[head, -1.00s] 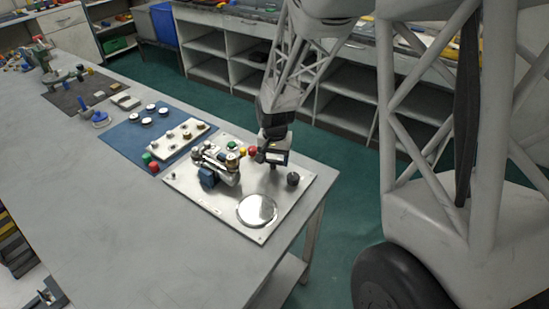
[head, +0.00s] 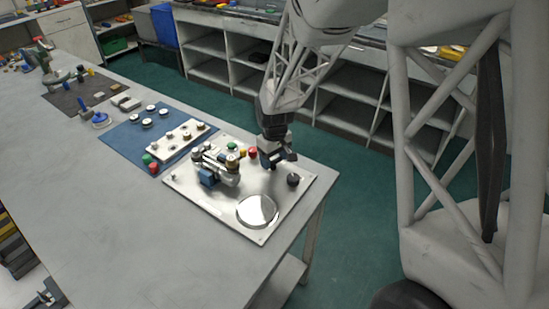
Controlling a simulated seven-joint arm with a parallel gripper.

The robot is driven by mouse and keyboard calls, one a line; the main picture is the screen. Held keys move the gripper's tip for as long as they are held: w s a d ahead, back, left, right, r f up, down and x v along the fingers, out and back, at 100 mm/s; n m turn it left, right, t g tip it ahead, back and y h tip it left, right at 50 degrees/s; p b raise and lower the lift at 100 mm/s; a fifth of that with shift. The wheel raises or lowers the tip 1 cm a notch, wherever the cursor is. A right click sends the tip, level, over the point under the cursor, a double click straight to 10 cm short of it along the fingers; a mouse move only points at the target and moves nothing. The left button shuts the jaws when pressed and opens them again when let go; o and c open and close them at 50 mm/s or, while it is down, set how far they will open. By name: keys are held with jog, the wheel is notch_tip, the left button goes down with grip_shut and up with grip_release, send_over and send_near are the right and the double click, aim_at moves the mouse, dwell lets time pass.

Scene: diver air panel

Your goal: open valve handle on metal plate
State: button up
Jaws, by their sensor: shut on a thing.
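The metal plate (head: 205,208) lies near the table's right end, with a valve block (head: 218,165) of metal fittings and a blue part on it. My gripper (head: 273,166) points down over the plate's back right part, between the red knob and the black knob. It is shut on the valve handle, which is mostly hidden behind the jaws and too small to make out. How far the handle is turned cannot be told.
On the plate are a red knob (head: 252,152), a black knob (head: 293,179) and a round shiny disc (head: 257,210). A blue mat (head: 125,135) with a white strip of fittings lies to the left. The table's front left is clear.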

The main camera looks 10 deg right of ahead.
aim_at(274, 161)
jog(key=shift+n, duration=0.6)
jog(key=o, duration=0.9)
jog(key=shift+o, duration=0.2)
jog(key=shift+r, duration=3.95)
